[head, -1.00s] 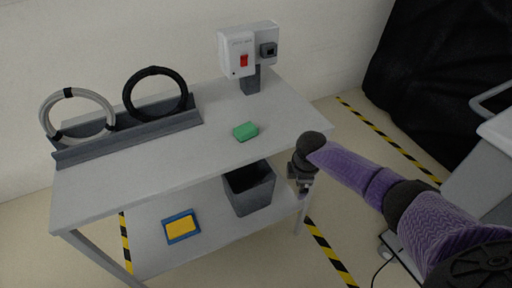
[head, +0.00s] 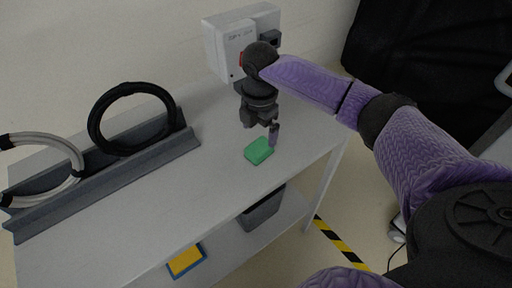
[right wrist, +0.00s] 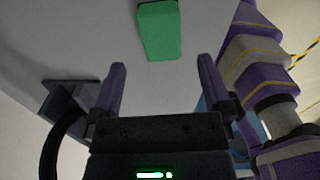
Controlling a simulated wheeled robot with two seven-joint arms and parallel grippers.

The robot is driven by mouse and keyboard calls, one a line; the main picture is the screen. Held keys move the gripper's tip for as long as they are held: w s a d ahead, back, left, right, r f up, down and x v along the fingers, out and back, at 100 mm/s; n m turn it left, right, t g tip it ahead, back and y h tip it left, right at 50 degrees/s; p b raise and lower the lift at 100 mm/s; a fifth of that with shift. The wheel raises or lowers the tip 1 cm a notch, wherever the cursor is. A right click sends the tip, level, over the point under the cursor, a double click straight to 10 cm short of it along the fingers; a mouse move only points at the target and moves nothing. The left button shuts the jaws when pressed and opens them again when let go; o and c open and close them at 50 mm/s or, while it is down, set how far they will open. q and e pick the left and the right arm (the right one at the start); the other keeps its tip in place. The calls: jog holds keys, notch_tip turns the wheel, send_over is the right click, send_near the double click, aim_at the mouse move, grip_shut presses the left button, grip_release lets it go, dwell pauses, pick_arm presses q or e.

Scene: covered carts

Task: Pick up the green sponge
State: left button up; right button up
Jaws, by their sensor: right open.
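The green sponge (head: 259,151) lies flat on the grey cart top (head: 205,185), toward its right end. My right gripper (head: 261,132) is over the cart top, just above and beside the sponge in the head view. In the right wrist view the sponge (right wrist: 158,29) shows at the top, ahead of the open fingers (right wrist: 160,85) and roughly centred between them. The fingers are apart and empty, and they do not touch the sponge. My left gripper is not in view.
A grey and a black cable ring (head: 131,118) stand in a dark rack (head: 110,170) on the left. A white box with a red switch (head: 228,50) stands behind my right gripper. A bin (head: 263,213) and a yellow-blue item (head: 186,261) are on the lower shelf.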

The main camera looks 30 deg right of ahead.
aim_at(260, 146)
notch_tip(260, 146, down, 6)
jog(key=b, duration=0.2)
jog(key=shift+s+f+b, duration=0.1)
jog(key=shift+f+b, duration=0.15)
jog(key=shift+b, duration=0.1)
jog(key=shift+r, duration=0.1)
jog(key=c, duration=1.2)
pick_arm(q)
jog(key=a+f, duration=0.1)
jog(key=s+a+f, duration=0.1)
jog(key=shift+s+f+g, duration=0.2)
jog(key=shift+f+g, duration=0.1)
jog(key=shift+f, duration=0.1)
pick_arm(e)
jog(key=shift+r, duration=0.15)
